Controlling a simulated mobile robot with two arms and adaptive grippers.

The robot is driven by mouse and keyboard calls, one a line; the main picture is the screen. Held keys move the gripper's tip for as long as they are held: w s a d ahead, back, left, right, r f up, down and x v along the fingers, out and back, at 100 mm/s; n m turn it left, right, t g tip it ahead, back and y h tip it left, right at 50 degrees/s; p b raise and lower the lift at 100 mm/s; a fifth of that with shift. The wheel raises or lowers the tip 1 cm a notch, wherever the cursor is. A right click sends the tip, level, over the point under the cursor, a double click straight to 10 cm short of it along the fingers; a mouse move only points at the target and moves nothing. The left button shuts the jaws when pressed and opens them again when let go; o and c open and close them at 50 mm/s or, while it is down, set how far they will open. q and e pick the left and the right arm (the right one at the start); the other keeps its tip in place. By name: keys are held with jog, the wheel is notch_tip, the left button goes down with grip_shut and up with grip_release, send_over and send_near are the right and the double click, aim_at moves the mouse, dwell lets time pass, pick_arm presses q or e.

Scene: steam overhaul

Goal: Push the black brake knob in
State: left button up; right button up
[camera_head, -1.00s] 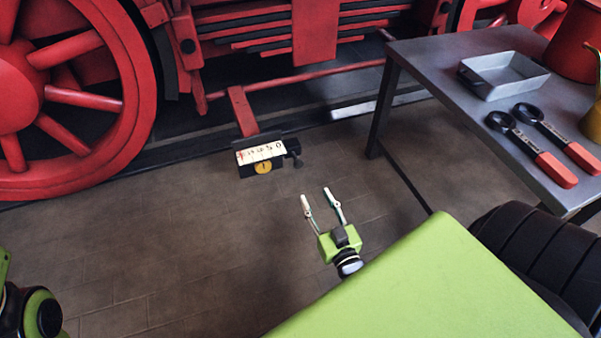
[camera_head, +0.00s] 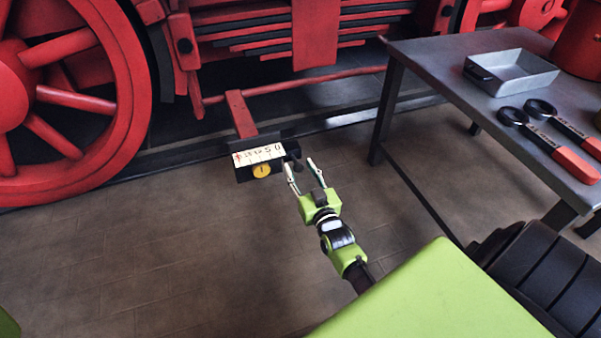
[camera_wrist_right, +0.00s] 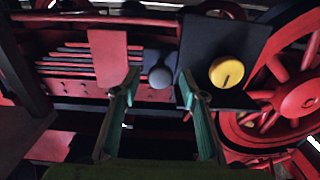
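The black brake knob (camera_head: 298,166) sticks out at the right side of a dark brake box (camera_head: 243,174) with a white scale plate and a yellow dial. In the right wrist view the round dark knob (camera_wrist_right: 160,77) shows between and ahead of my two fingertips. My right gripper (camera_head: 302,163) is open and empty, its fingertips close to the knob; I cannot tell whether they touch it. In the right wrist view the yellow dial (camera_wrist_right: 227,72) is just right of the right fingertip. My left gripper is out of view.
A grey table (camera_head: 440,75) stands at the right with a metal tray (camera_head: 512,72) and red-handled tools (camera_head: 575,160). A red spoked wheel (camera_head: 75,100) is at the left. The floor (camera_head: 170,260) in front of the brake box is clear.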

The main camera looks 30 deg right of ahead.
grip_shut()
jog(key=shift+x, duration=1.4)
jog(key=shift+r, duration=0.1)
jog(key=shift+c, duration=0.8)
grip_release()
jog(key=shift+o, duration=0.8)
jog(key=shift+a, duration=0.1)
